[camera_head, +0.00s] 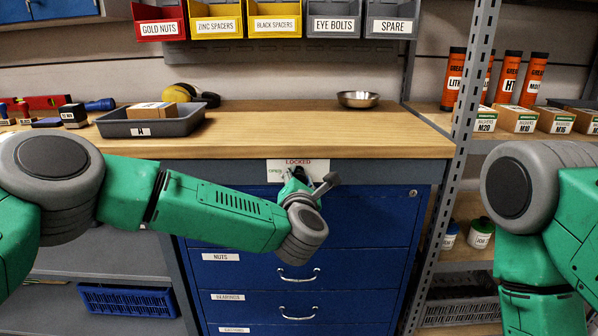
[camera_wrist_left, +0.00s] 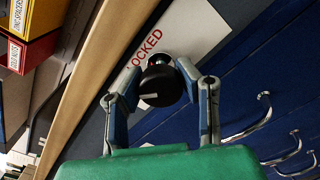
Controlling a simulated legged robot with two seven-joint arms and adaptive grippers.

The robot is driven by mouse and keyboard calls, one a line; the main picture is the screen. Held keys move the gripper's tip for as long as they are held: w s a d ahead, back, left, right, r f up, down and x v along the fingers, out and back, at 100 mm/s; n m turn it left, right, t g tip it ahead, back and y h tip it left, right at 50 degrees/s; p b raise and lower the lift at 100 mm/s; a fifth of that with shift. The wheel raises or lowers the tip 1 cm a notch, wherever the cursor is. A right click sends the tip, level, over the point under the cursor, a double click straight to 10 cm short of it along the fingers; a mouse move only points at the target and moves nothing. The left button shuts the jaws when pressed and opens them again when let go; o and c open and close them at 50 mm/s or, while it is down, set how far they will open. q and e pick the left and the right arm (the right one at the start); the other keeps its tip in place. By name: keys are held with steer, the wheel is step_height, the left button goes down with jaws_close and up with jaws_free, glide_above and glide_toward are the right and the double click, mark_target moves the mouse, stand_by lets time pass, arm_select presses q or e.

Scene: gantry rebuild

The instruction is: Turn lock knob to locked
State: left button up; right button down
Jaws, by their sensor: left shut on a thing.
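The lock knob (camera_wrist_left: 160,86) is round and black with a short white pointer line, which points left in the left wrist view. It sits on a white plate (camera_wrist_left: 196,30) with red lettering LOCKED, which also shows in the head view (camera_head: 285,163) on the bench's front edge. My left gripper (camera_wrist_left: 159,90) is shut on the knob, one finger on each side. In the head view my left gripper (camera_head: 297,180) is at the plate and hides most of the knob. I cannot tell from the pointer whether it lines up with LOCKED. My right gripper is out of view.
Blue drawers (camera_head: 300,255) with metal handles lie below the plate. On the wooden bench top (camera_head: 290,130) stand a grey tray (camera_head: 150,124) with a box and a metal bowl (camera_head: 358,99). A perforated upright (camera_head: 468,110) stands to the right. The middle of the bench is clear.

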arm_select(q)
steer(key=m+p, duration=0.1)
steer(key=m, duration=0.1)
steer(key=m+p, duration=0.1)
steer(key=m, duration=0.1)
steer(key=m+p, duration=0.1)
steer(key=shift+s+d+f+m, duration=0.3)
steer(key=shift+f+m, duration=0.05)
steer(key=shift+m, duration=0.05)
steer(key=shift+f+m+p, duration=0.2)
steer(key=shift+m+p, duration=0.85)
steer(key=shift+m, duration=1.25)
steer(key=o, duration=1.2)
steer(key=shift+r, duration=0.15)
steer(key=shift+w, duration=0.1)
steer(key=shift+r, duration=0.1)
